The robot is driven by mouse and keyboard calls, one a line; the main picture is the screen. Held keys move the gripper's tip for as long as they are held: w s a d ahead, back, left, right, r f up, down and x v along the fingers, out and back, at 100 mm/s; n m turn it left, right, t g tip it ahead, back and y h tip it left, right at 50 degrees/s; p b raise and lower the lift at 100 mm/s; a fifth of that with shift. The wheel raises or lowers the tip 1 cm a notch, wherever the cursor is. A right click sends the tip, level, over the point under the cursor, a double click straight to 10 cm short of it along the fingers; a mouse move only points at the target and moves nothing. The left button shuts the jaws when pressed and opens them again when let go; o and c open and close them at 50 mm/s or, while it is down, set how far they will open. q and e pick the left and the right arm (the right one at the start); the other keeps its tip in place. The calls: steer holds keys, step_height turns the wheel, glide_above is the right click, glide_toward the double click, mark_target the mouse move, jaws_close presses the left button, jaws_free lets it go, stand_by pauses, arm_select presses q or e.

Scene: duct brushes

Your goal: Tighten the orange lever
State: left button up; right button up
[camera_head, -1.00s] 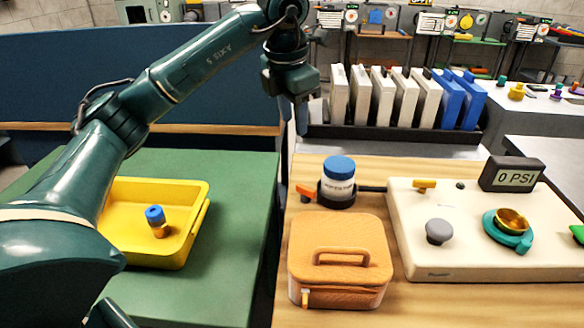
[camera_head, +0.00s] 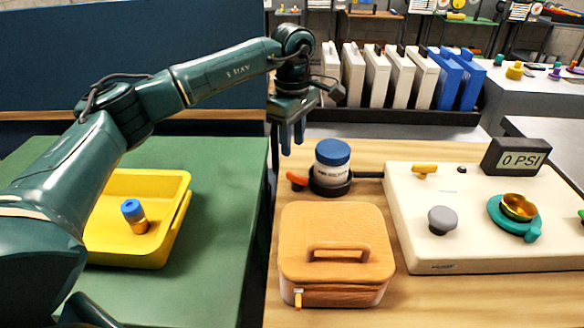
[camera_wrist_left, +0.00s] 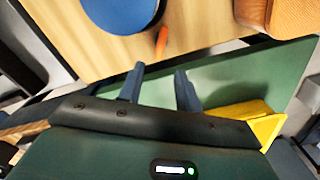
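The orange lever (camera_head: 297,178) sticks out to the left of a dark round clamp (camera_head: 331,187). The clamp sits around the base of a white jar with a blue lid (camera_head: 333,163). My left gripper (camera_head: 292,143) is above and just left of the lever, its fingers pointing down. In the left wrist view its two fingers (camera_wrist_left: 160,78) are apart with nothing between them. There the orange lever (camera_wrist_left: 162,41) lies just beyond the fingertips, beside the blue lid (camera_wrist_left: 120,8). The gripper does not touch it. My right gripper is not in view.
An orange case (camera_head: 336,235) stands close in front of the clamp. A cream panel (camera_head: 470,255) with knobs and a "0 PSI" display (camera_head: 517,158) is at right. A yellow tray (camera_head: 165,255) holds a blue-capped brass piece (camera_head: 134,216) on the green table. White and blue binders stand behind.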

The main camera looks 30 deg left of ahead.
mark_target(292, 173)
arm_select(q)
step_height(292, 173, down, 8)
steer(key=shift+r, duration=0.1)
steer(key=shift+c, duration=0.2)
jaws_close()
stand_by(0.3)
